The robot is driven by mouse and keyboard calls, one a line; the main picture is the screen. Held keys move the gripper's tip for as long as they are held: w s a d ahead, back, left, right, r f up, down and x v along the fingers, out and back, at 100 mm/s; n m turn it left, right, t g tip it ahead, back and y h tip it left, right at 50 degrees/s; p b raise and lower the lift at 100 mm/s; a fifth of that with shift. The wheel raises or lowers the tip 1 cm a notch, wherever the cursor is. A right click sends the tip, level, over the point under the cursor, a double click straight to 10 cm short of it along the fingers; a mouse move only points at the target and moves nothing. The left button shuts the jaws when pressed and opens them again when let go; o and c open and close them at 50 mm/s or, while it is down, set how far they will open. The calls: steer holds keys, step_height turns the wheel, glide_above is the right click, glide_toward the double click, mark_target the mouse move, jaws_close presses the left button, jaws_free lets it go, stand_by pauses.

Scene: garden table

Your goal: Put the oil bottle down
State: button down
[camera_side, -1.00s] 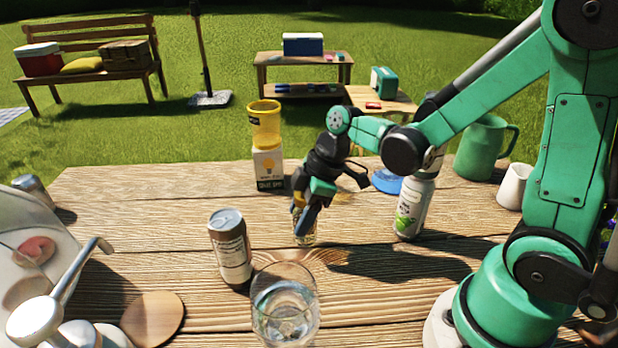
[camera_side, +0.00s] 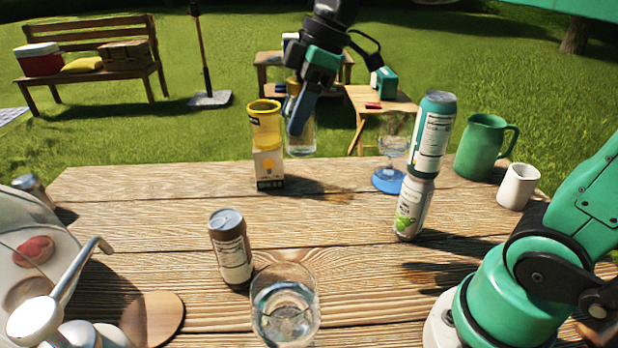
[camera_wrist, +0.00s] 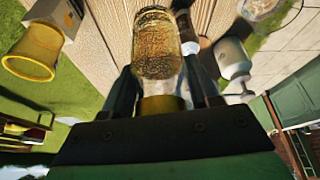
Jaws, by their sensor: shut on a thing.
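My gripper (camera_side: 301,112) is raised over the far part of the table, pointing down. It is shut on the oil bottle (camera_side: 302,142), a clear glass bottle, gripped near its top. In the side view the bottle hangs above the wooden table (camera_side: 130,210), with a shadow on the boards to the right below it. In the wrist view the bottle's glass body (camera_wrist: 157,45) and yellow neck or cap (camera_wrist: 162,107) show between the fingers of my gripper (camera_wrist: 165,92).
A yellow cup (camera_side: 265,130) on a small box (camera_side: 268,168) stands close left. Two stacked cans (camera_side: 430,130), a stemmed glass on a blue disc (camera_side: 386,181), a green jug (camera_side: 482,150) and a white mug (camera_side: 517,186) are right. A brown can (camera_side: 230,250) and water glass (camera_side: 285,310) stand in front. Mid-table is clear.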

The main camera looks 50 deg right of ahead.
steer(key=w+a+f, duration=1.1)
steer(key=w+a, duration=0.5)
step_height(320, 180, down, 8)
steer(key=shift+s+f, duration=0.1)
steer(key=shift+f, duration=0.15)
steer(key=shift+f, duration=0.15)
steer(key=shift+c, duration=1.1)
jaws_free()
